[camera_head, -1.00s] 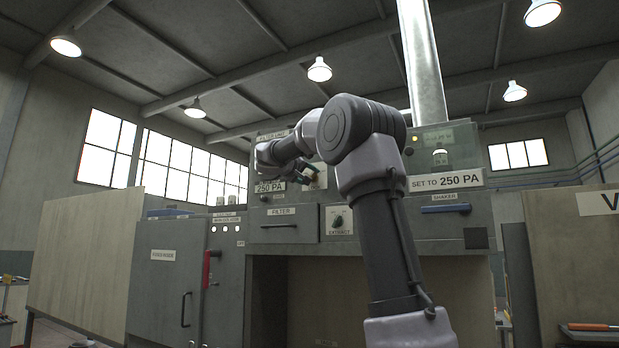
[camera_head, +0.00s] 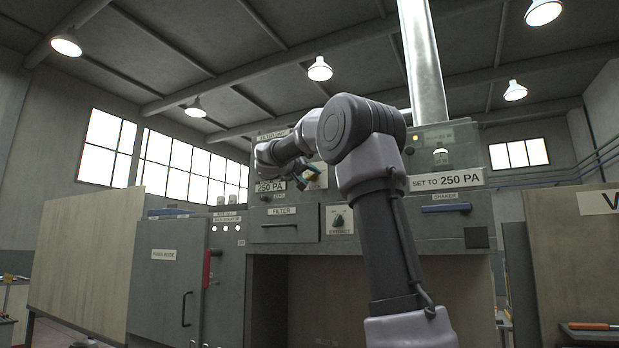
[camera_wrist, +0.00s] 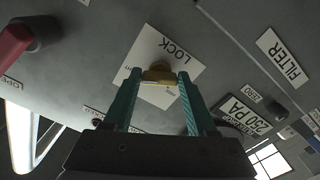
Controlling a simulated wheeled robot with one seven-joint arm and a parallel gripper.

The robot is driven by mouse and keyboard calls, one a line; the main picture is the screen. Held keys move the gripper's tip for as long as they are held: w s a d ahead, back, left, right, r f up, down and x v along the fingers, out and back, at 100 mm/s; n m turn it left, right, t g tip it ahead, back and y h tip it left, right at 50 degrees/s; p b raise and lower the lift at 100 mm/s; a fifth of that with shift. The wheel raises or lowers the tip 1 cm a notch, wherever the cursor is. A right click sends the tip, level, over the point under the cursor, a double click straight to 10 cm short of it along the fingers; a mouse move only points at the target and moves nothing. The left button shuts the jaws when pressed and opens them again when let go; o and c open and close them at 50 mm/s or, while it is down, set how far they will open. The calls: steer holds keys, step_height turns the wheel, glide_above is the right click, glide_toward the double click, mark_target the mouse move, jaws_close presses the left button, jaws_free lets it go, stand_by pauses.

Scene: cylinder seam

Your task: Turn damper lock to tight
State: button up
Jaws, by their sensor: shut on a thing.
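The damper lock is a yellow knob (camera_wrist: 158,75) on a white plate marked LOCK (camera_wrist: 172,52) in the wrist view. My gripper (camera_wrist: 157,78) has its two green fingers on either side of the knob, shut on it. In the head view my gripper (camera_head: 304,179) reaches the upper front of the grey cabinet, next to the 250 PA label (camera_head: 270,187). The knob is too small there to read its setting. The rest of the plate's lettering is partly hidden by my fingers.
A red handle (camera_wrist: 14,42) sticks out near the plate in the wrist view. A small dark knob (camera_wrist: 277,110) sits by the 250 PA label. In the head view the EXTRACT dial (camera_head: 339,220) and the FILTER drawer (camera_head: 283,225) lie below my gripper.

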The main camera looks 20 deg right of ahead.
steer(key=o, duration=1.4)
steer(key=shift+f, duration=0.1)
steer(key=shift+c, duration=0.2)
steer(key=shift+a, duration=0.15)
steer(key=v, duration=1)
steer(key=shift+s+a, duration=0.2)
steer(key=shift+s, duration=0.05)
